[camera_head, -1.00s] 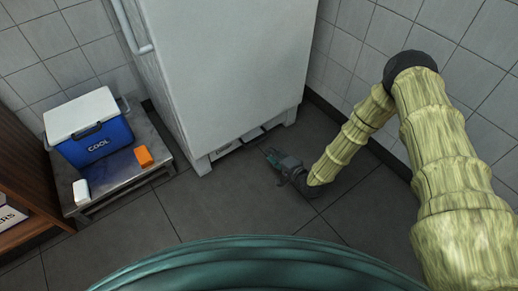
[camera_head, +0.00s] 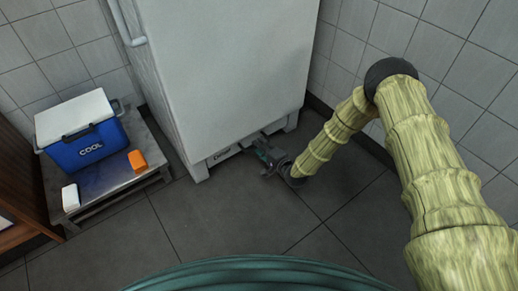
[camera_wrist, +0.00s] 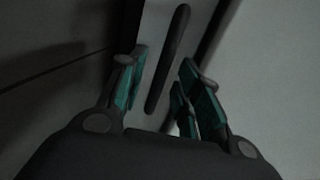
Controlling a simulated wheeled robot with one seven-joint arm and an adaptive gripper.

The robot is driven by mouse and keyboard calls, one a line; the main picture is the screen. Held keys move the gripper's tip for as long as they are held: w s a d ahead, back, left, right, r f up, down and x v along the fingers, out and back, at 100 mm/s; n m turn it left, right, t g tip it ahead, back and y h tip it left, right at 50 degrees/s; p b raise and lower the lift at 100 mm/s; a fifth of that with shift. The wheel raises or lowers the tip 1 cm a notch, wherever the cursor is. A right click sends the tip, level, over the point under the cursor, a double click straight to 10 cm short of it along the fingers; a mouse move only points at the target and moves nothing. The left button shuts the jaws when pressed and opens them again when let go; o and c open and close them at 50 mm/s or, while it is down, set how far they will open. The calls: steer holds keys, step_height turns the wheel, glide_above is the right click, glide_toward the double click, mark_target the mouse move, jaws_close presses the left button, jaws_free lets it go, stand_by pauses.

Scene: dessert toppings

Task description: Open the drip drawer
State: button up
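My gripper (camera_head: 260,148) is low at the cabinet's bottom edge, right of the label, and hides part of the drawer front. In the wrist view the drawer's long dark handle (camera_wrist: 167,60) stands out on a pale strip. There my gripper (camera_wrist: 162,75) is open, with teal-padded fingers on either side of the handle's lower part. I cannot tell whether a finger touches it.
The white cabinet (camera_head: 230,70) rises above the drawer. A low metal stand (camera_head: 120,186) at left holds a blue cooler (camera_head: 85,147), an orange block (camera_head: 137,161) and a white block (camera_head: 70,197). The tiled wall is close at right. Floor (camera_head: 210,220) in front is clear.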

steer(key=shift+x, duration=0.75)
jaws_close()
steer(key=shift+s, duration=0.15)
